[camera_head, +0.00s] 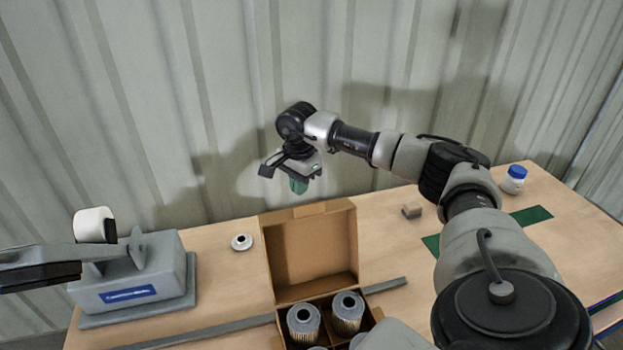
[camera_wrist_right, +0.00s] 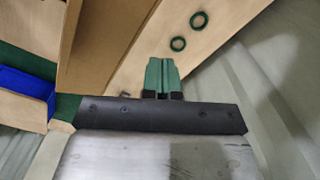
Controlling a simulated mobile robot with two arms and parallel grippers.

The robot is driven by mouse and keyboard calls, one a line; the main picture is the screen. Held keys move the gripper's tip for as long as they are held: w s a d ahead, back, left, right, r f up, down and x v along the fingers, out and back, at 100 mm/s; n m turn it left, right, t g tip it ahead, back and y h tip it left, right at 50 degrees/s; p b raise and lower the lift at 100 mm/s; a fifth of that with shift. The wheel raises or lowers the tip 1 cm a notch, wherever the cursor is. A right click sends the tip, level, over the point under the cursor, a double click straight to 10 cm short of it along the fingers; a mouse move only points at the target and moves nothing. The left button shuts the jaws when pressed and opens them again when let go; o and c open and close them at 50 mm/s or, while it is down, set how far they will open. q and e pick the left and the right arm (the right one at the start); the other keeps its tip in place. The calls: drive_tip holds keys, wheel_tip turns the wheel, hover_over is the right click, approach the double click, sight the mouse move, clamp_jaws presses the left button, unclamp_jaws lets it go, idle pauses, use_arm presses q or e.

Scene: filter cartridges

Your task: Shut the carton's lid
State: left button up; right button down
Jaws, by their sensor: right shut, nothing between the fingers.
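The brown carton (camera_head: 366,265) stands open on the table. Its lid (camera_head: 313,251) is raised at the back, inner face toward me. Grey-topped filter cartridges (camera_head: 347,312) stand inside; the carton's front is cut off by the picture edge and partly hidden by my right arm. My right gripper (camera_head: 299,186) is shut and empty, above and behind the lid and apart from it. Its green fingers also show shut together in the right wrist view (camera_wrist_right: 162,75). Brown panels at the upper left there may be the carton and lid. No left fingers show.
A grey machine (camera_head: 150,285) with a white roll stands left. A white ring-shaped part (camera_head: 242,242) lies left of the lid. A small brown block (camera_head: 411,211) and blue-capped jar (camera_head: 514,179) are right. A corrugated wall rises behind.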

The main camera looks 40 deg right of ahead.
sight(304, 208)
drive_tip(key=shift+f, duration=0.1)
idle(0.5)
wheel_tip(304, 208, down, 4)
drive_tip(key=b, duration=0.3)
drive_tip(key=shift+f, duration=0.15)
idle(0.6)
drive_tip(key=shift+s+a+r+p, duration=0.15)
drive_tip(key=shift+s+a, duration=0.15)
drive_tip(key=shift+s, duration=0.2)
drive_tip(key=shift+s+a+p, duration=0.1)
drive_tip(key=shift+s+a, duration=0.15)
drive_tip(key=shift+s, duration=0.3)
drive_tip(key=shift+s+a+r+p, duration=0.15)
drive_tip(key=shift+s+a, duration=0.15)
drive_tip(key=shift+s, duration=0.2)
drive_tip(key=shift+f, duration=0.1)
